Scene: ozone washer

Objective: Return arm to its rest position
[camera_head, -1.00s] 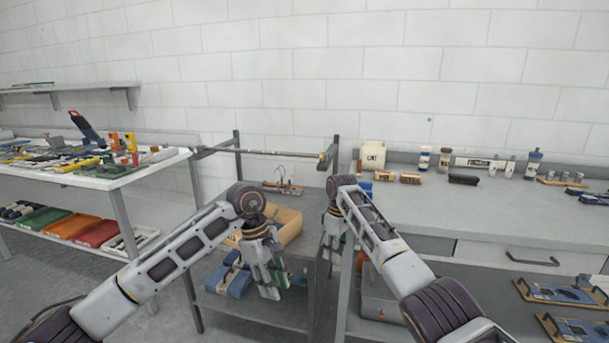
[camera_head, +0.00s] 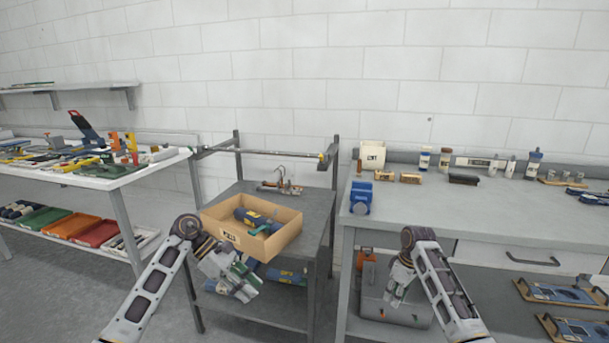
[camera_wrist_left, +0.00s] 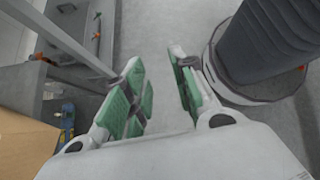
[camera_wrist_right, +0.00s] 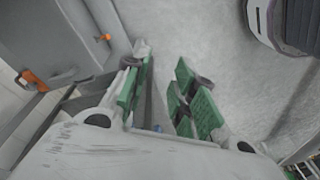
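My left gripper (camera_head: 240,282) hangs low in front of the small grey table, below the cardboard box (camera_head: 211,226). In the left wrist view its green-padded fingers (camera_wrist_left: 160,95) stand apart with only grey floor between them. My right gripper (camera_head: 392,300) hangs in front of the right workbench, below its top. In the right wrist view its fingers (camera_wrist_right: 163,95) stand apart and nothing is between them. Both arms reach forward from the bottom of the head view, bent downward at the wrist.
The box holds a blue tool (camera_head: 258,219) on the small table (camera_head: 318,208). A blue block-like device (camera_head: 360,198) stands at the left end of the right workbench (camera_head: 480,215). A white table with tools (camera_head: 110,172) is at left. A grey case (camera_head: 400,312) sits under the workbench.

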